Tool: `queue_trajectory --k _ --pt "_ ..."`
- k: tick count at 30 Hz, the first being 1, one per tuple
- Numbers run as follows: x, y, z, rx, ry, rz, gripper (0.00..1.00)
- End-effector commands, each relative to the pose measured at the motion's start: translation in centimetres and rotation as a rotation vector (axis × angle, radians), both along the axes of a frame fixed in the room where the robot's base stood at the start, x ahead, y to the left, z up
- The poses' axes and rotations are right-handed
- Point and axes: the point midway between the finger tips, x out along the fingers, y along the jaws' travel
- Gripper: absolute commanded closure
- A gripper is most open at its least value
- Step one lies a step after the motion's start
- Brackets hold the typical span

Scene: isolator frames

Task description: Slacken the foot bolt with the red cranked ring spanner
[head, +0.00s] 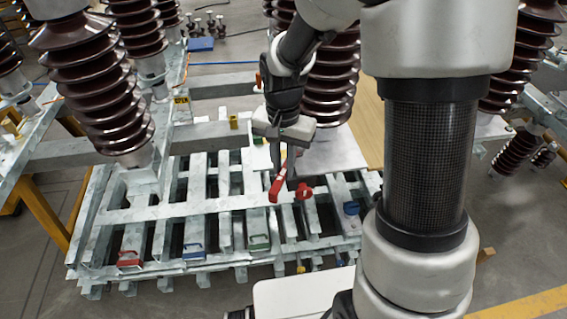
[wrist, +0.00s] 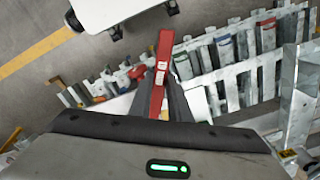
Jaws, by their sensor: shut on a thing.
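The red cranked ring spanner (head: 276,188) hangs below my gripper (head: 287,168) in the head view, above the galvanised frames. My gripper is shut on it. In the wrist view the spanner (wrist: 157,98) stands between the dark fingers (wrist: 168,92), its red shank pointing up the picture, with a pale patch near its middle. A round red part (head: 304,191) shows just right of the spanner in the head view; I cannot tell what it belongs to. I cannot pick out the foot bolt in either view.
Galvanised bars (head: 190,212) form a low slatted stack below the gripper. Red (head: 130,259), blue (head: 193,252) and green (head: 260,242) handled items sit along its front. Brown ribbed insulators (head: 95,70) stand left and behind. A pale board (head: 335,152) lies behind the gripper.

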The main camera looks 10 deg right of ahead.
Motion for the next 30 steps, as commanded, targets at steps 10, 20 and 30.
queue_trajectory --k 10,20,30 --pt "0.0 0.0 -1.0 0.0 0.0 0.0 1.0" --pt "0.0 0.0 -1.3 0.0 0.0 0.0 1.0" --pt "-0.2 -0.5 -1.1 0.0 0.0 0.035 1.0"
